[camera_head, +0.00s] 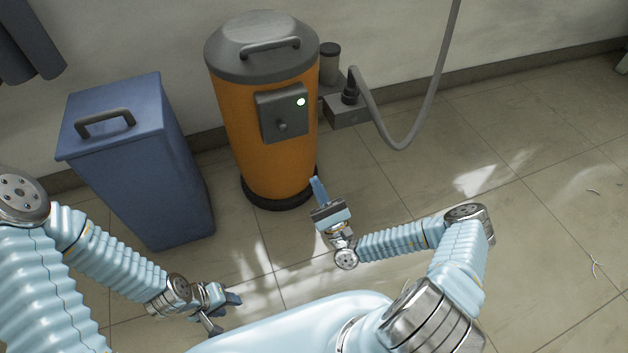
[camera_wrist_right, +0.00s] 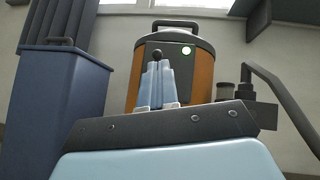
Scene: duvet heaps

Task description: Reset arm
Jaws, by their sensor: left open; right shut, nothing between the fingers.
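My right gripper (camera_head: 318,190) is in front of the lower part of an orange canister (camera_head: 262,160) in the head view. Its blue fingers are shut with nothing between them. In the right wrist view the shut right gripper (camera_wrist_right: 157,75) points up at the canister's front panel (camera_wrist_right: 180,55). My left gripper (camera_head: 226,312) is low at the left, above the floor in front of the blue bin (camera_head: 150,190). It is open, and no object shows in it. Neither gripper holds a thing.
The orange canister has a grey lid with a handle (camera_head: 270,46) and a lit green light. A grey hose (camera_head: 400,143) loops from a box beside it. The blue bin stands to its left against the wall. The tiled floor at the right is mostly clear, with small pale scraps (camera_head: 596,265).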

